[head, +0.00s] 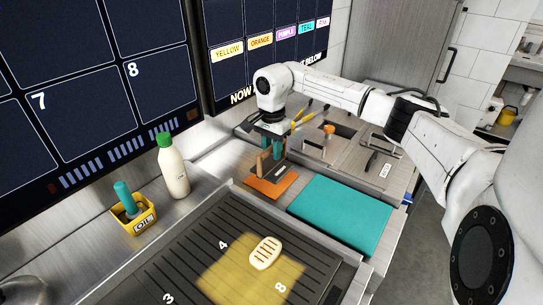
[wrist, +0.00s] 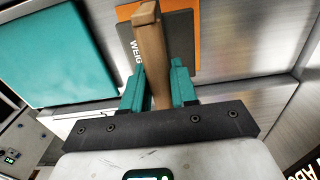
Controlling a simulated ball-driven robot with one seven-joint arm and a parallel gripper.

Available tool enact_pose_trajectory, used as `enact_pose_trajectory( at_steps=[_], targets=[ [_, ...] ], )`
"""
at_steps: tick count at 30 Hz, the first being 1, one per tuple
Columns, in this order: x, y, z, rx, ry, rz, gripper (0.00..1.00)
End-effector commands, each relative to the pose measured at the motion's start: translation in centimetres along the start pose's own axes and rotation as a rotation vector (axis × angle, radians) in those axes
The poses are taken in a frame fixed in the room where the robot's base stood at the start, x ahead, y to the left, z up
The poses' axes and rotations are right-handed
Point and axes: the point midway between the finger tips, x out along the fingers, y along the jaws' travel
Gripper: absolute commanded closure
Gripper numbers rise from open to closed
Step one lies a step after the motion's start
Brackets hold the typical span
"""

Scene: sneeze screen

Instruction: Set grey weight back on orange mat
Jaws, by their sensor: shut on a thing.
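My gripper (head: 273,147) has its teal fingers closed on the wooden handle of the grey weight (head: 263,164). In the wrist view the fingers (wrist: 158,88) clasp the handle (wrist: 150,50), and the weight's grey plate (wrist: 180,38) shows part of its lettering. The orange mat (head: 268,188) lies under the weight in the head view. In the wrist view, the orange mat (wrist: 212,38) shows past the plate at the top and right. I cannot tell whether the plate touches the mat.
A teal board (head: 340,215) lies right of the mat. A bottle (head: 173,168) and yellow oil tub (head: 133,215) stand at left. Lidded pans (head: 368,160) are behind.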

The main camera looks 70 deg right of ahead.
Motion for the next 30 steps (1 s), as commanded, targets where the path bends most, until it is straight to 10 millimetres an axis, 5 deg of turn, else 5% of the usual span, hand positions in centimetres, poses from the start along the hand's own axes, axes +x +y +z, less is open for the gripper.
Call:
enact_pose_trajectory(
  at_steps=[15, 27, 28, 30],
  targets=[
    [3.6, -0.6, -0.5, 0.0, -0.001, -0.002, 1.0],
    [4.2, -0.6, -0.5, -0.001, 0.001, -0.002, 1.0],
    [4.3, -0.5, -0.5, -0.001, 0.001, 0.001, 0.69],
    [4.3, -0.5, -0.5, -0.001, 0.0, 0.001, 0.63]
  ],
)
